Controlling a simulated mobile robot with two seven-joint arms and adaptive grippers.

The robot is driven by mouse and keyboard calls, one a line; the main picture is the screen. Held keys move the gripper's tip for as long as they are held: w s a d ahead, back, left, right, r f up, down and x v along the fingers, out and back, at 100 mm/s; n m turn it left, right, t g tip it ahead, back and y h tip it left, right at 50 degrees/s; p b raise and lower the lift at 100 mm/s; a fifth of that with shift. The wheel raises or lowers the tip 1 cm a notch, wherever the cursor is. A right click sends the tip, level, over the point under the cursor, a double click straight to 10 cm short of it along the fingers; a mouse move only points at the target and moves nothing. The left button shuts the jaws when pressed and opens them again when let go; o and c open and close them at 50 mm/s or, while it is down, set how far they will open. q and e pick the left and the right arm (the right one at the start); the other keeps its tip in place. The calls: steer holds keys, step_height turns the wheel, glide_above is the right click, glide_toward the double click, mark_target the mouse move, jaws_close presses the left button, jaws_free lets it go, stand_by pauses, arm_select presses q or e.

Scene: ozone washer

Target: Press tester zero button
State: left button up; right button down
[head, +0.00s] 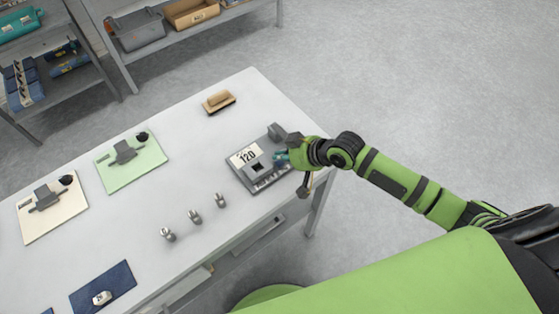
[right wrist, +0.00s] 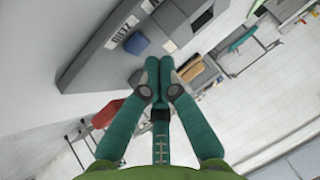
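The tester (head: 243,178) is a grey box near the table's right end, with a white label reading 120 on top. In the right wrist view the tester (right wrist: 95,62) fills the upper left, with a small blue button (right wrist: 136,43) beside a printed label. My left gripper is out of view.
The white table (head: 190,131) also holds a brown-handled block (head: 218,102), several small metal pieces (head: 194,216), a green board (head: 150,172), a cream board (head: 50,222) and a blue mat (head: 118,280). Shelves with bins (head: 140,32) stand behind. Floor at the right is clear.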

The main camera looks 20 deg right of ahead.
mark_target(282, 164)
steer(key=shift+f, duration=0.1)
stand_by(0.5)
steer(key=shift+f, duration=0.35)
steer(key=shift+f+b, duration=0.3)
steer(key=shift+f, duration=0.15)
stand_by(0.5)
stand_by(0.4)
steer(key=shift+r+p, duration=0.9)
steer(key=shift+p, duration=0.15)
step_height(282, 164, up, 5)
steer(key=p, duration=0.5)
